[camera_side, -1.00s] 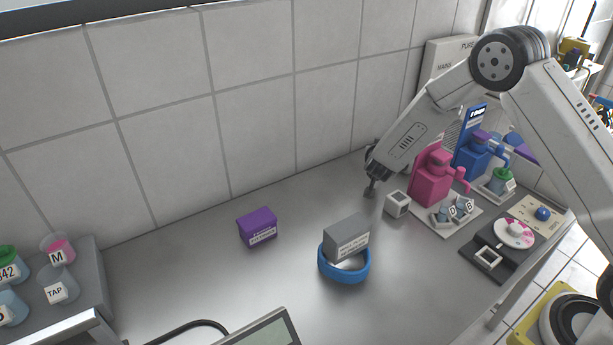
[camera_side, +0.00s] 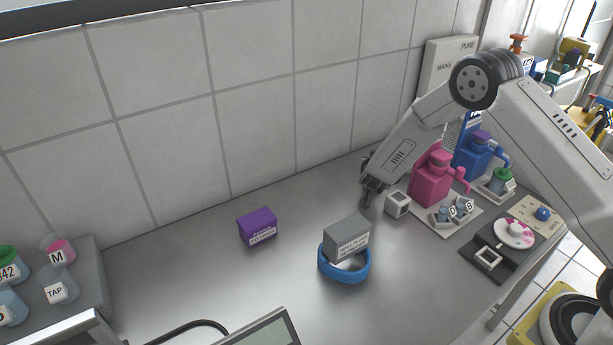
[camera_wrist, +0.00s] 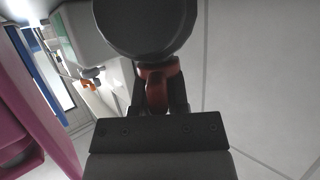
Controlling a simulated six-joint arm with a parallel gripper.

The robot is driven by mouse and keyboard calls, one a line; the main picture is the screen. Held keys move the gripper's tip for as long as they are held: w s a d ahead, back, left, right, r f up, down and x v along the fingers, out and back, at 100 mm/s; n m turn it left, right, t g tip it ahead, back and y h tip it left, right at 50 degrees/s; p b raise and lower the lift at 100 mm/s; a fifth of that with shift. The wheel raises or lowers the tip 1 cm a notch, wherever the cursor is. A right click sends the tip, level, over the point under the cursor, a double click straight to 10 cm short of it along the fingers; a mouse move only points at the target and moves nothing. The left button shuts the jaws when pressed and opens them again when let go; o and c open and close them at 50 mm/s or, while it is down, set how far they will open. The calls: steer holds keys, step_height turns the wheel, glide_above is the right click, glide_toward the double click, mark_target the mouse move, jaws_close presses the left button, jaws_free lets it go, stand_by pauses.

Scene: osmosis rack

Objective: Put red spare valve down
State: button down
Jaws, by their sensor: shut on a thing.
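My gripper (camera_wrist: 157,100) is shut on the red spare valve (camera_wrist: 157,88), seen in the wrist view as a dull red-brown part between the dark fingers. A large dark round body (camera_wrist: 145,22) sits just beyond it and seems to be part of the held piece. In the side view my gripper (camera_side: 370,186) points down near the back wall, left of the pink dispenser. A small dark grey piece (camera_side: 365,202) hangs at its tip. No red shows there, and I cannot tell whether the piece touches the bench.
A small white open block (camera_side: 398,204) stands close right of my gripper, before the pink dispenser (camera_side: 431,180) and blue dispenser (camera_side: 472,160). A grey box (camera_side: 346,238) rests on a blue ring (camera_side: 344,272). A purple box (camera_side: 257,228) stands left. Bench (camera_side: 305,215) between is clear.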

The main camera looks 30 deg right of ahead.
steer(key=shift+f, duration=0.15)
steer(key=c, duration=0.6)
jaws_free()
steer(key=shift+v, duration=0.9)
steer(key=v, duration=1)
steer(key=shift+s+a+r, duration=0.1)
steer(key=shift+r, duration=0.15)
